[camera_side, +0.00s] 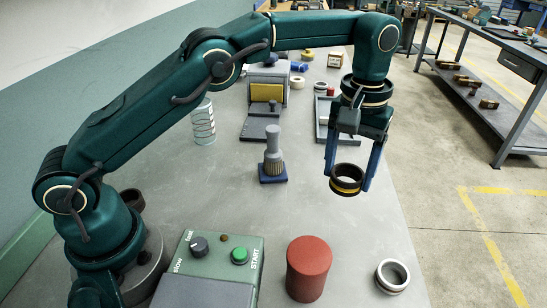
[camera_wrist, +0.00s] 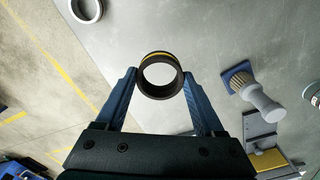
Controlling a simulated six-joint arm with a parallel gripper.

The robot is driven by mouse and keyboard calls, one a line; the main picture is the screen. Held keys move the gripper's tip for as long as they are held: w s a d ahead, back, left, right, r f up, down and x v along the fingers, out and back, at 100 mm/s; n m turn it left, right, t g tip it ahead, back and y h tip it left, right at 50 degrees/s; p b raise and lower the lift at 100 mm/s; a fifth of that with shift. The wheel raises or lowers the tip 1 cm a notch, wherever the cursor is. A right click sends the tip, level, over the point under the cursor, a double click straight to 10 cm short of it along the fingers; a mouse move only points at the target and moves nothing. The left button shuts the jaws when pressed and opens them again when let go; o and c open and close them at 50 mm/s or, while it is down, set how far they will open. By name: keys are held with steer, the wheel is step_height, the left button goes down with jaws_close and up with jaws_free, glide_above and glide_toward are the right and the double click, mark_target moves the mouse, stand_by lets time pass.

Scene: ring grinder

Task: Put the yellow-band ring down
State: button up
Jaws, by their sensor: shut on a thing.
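The yellow-band ring (camera_side: 346,181) is dark with a yellow stripe around it. My gripper (camera_side: 348,176) is shut on it, with one blue finger on each side. In the side view the ring hangs below the wrist near the table's right edge; its exact height above the table is hard to tell. The wrist view also shows the ring (camera_wrist: 160,91) between the fingertips, with grey table visible through its hole.
A white-rimmed ring (camera_side: 392,276) lies at the front right, near a red cylinder (camera_side: 308,268). A green control box (camera_side: 208,262) stands front left. A brush on a blue base (camera_side: 273,166) stands mid-table. Bare table (camera_side: 300,215) lies between them.

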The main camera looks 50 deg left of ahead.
steer(key=s+a+r+m, duration=0.1)
steer(key=s+a+r, duration=0.2)
steer(key=a+r, duration=0.3)
steer(key=s+a+r+m, duration=0.1)
steer(key=s+a+r, duration=0.35)
steer(key=a, duration=0.35)
steer(key=n, duration=0.9)
glide_above(204, 174)
step_height(204, 174, down, 11)
step_height(204, 174, down, 4)
steer(key=shift+s, duration=0.1)
steer(key=shift+f, duration=2.2)
steer(key=shift+f, duration=0.1)
